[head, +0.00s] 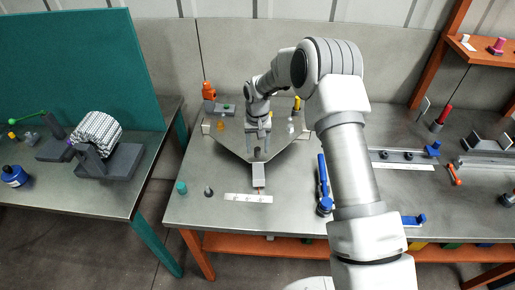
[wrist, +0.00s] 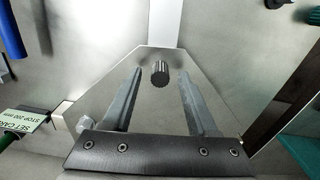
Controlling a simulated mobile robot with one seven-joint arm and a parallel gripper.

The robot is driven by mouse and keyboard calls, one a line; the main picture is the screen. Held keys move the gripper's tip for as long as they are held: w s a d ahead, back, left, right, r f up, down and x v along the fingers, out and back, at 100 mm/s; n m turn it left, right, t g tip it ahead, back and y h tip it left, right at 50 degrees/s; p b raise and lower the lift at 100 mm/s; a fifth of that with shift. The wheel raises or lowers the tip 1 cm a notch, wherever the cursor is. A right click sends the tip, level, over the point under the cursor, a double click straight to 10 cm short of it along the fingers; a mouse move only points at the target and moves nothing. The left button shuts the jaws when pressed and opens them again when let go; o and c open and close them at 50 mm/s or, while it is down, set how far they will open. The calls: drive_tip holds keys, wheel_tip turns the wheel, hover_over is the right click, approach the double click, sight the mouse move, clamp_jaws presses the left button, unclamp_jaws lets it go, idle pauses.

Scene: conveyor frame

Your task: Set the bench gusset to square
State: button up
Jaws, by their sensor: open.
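The bench gusset (head: 240,147) is a grey triangular plate on the middle bench, its point toward the front. It also shows in the wrist view (wrist: 105,92). A dark knurled knob (wrist: 160,72) stands on the plate. My gripper (head: 258,150) is over the plate and also shows in the wrist view (wrist: 161,80). Its fingers are open, one on each side of the knob with a gap to each. A pale block (head: 258,175) lies at the plate's front point, with a thin red mark below it by a white scale strip (head: 238,197). My gripper hides the knob in the head view.
An orange item (head: 209,91) stands behind the plate at left. A teal cylinder (head: 181,188) and a dark knob (head: 208,191) stand at front left. A blue tool (head: 323,180) lies to the right. A green-edged set card (wrist: 22,122) shows in the wrist view.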

drive_tip(key=shift+f, duration=0.65)
clamp_jaws()
idle(1.0)
